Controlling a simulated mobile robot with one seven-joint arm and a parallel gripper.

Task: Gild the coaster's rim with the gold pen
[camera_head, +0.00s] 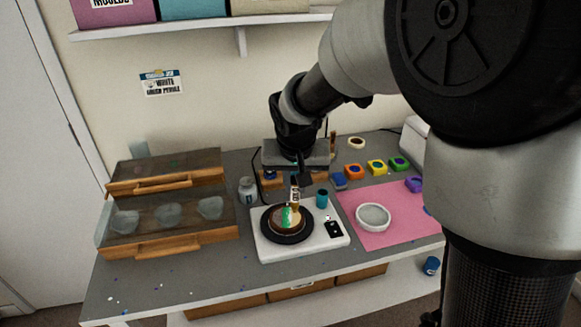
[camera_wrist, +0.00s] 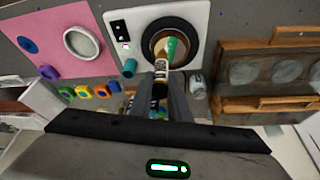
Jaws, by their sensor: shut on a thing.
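My gripper (camera_head: 303,181) is shut on the gold pen (camera_head: 295,192), a slim pen with a white label. The pen also shows in the wrist view (camera_wrist: 161,66), upright between the fingers. Its tip points down at the coaster (camera_head: 285,217), close to the far edge; I cannot tell whether they touch. The coaster has a green and white face with brown, and it lies on a black round turntable (camera_head: 288,238). In the wrist view, the pen covers part of the coaster (camera_wrist: 172,46). The rim is too small to tell how much gold is on it.
A white board (camera_head: 265,252) bears the turntable. The pink mat (camera_head: 401,229) with a white ring-shaped mould (camera_head: 373,217) lies right. Wooden-framed cases (camera_head: 165,247) stand left. Several coloured pots (camera_head: 376,167) are at the back.

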